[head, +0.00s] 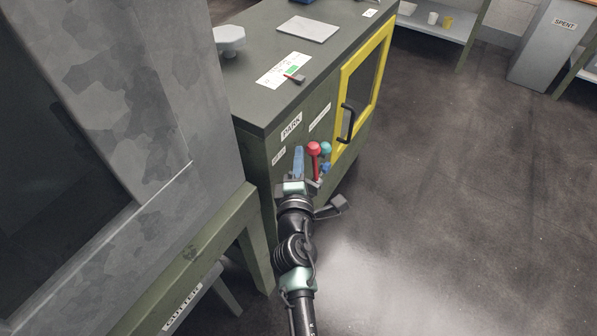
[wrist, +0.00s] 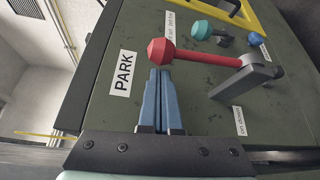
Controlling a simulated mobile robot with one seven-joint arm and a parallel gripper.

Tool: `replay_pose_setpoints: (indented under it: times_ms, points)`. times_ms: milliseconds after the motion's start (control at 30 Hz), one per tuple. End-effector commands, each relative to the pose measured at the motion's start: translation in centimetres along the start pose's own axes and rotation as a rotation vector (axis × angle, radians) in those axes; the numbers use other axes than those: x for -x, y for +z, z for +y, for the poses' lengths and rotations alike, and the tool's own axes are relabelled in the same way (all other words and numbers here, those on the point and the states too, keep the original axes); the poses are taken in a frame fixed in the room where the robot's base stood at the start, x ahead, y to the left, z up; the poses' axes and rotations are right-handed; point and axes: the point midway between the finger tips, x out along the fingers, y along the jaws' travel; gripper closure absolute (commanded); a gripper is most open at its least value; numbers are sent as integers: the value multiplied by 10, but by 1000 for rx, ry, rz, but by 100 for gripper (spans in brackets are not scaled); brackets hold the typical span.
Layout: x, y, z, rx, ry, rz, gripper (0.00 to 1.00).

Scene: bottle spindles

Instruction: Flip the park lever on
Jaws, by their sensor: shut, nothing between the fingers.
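The park lever (wrist: 205,58) is a red rod with a faceted red knob, mounted on a dark grey pivot on the green cabinet's panel. In the wrist view it lies across the picture, knob to the left, close to the PARK label (wrist: 123,73). In the head view its red knob (head: 314,148) shows beside my gripper. My gripper (wrist: 158,75) has its two blue fingers shut together with nothing between them. The fingertips are just below and left of the red knob in the wrist view; I cannot tell if they touch it. My gripper also shows in the head view (head: 299,150).
A teal-knobbed lever (wrist: 202,30) and a blue knob (wrist: 255,39) sit beyond the red lever. A yellow-framed door (head: 362,80) with a black handle is on the cabinet's right. A grey camouflage-patterned housing (head: 130,90) stands close on the left. Open floor lies to the right.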

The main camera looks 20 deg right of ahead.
Motion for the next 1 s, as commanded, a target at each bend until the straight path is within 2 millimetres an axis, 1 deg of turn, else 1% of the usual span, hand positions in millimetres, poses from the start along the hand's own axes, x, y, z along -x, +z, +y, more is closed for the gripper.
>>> replay_pose_setpoints:
  times_ms: [33, 100, 233, 1000]
  points:
    - [-5, 0, 0, 0, 1, 0, 100]
    - [-8, 0, 0, -1, 0, 0, 100]
    - [-11, 0, 0, -1, 0, 0, 100]
    - [-10, 1, 0, -1, 0, 0, 100]
